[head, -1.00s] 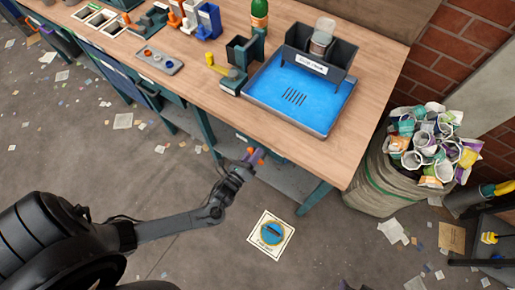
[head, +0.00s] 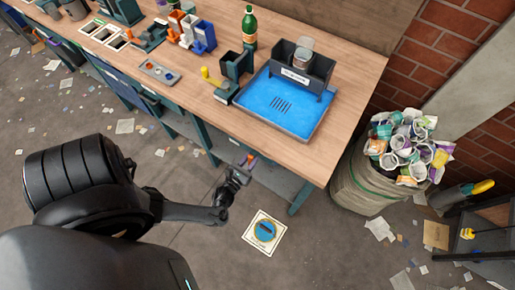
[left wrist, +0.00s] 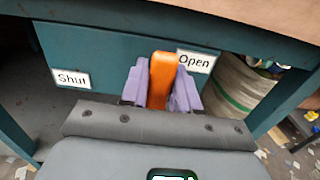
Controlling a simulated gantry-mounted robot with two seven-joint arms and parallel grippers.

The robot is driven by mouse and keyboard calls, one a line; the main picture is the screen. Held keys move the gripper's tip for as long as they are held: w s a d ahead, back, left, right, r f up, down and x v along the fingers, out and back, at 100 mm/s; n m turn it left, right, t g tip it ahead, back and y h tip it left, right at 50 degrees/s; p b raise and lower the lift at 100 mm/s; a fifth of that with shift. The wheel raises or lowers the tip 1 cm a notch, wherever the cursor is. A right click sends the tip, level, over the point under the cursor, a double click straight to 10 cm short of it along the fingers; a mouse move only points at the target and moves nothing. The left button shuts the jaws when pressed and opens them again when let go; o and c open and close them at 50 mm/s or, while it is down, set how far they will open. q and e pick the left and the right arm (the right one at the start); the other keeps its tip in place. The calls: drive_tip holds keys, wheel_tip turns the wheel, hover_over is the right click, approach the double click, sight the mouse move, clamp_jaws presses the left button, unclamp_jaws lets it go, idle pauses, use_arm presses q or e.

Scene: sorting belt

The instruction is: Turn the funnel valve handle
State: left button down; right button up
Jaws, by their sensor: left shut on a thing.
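The valve handle (left wrist: 164,80) is an orange lever under the front edge of the bench. In the left wrist view it stands upright in front of a teal panel (left wrist: 105,55), beside the "Open" label (left wrist: 195,61) on the right; the "Shut" label (left wrist: 71,79) is farther left. My left gripper (left wrist: 162,88) has its purple fingers closed on either side of the handle. In the head view my left gripper (head: 248,161) is small at the bench front, below the blue tray (head: 310,122). The handle's pivot and the funnel cannot be made out. My right gripper is not seen.
A sack of crushed cups (head: 345,190) stands right of the bench (head: 338,135). A bench leg (head: 302,196) is near my left gripper. A square floor mark with a blue disc (head: 264,232) lies below. Paper scraps litter the floor.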

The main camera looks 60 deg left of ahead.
use_arm(q)
drive_tip(key=shift+f, duration=0.15)
drive_tip(key=c, duration=0.9)
unclamp_jaws()
drive_tip(key=shift+w, duration=0.1)
drive_tip(key=v, duration=1.1)
drive_tip(key=shift+p, duration=0.35)
drive_tip(key=shift+w, duration=0.1)
